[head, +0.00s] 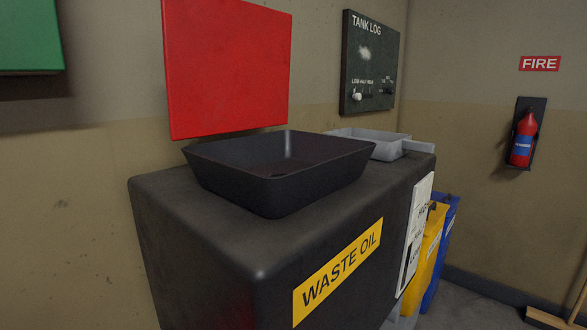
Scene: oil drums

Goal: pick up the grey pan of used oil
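The grey pan (372,143) is shallow and light grey, with a tab or handle (417,147) at its right side. It sits on the far end of the dark waste oil tank (230,240). A larger black basin (310,185) stands on the same tank top, nearer to me, and hides part of the pan's left side. The inside of the pan shows only at a slant, so I cannot tell its oil level. My gripper is not in view.
A red panel (228,65) and a dark tank log board (369,62) hang on the wall behind. Yellow (432,240) and blue (447,225) containers stand beyond the tank. A fire extinguisher (522,138) hangs on the right wall. A broom (552,319) lies at lower right.

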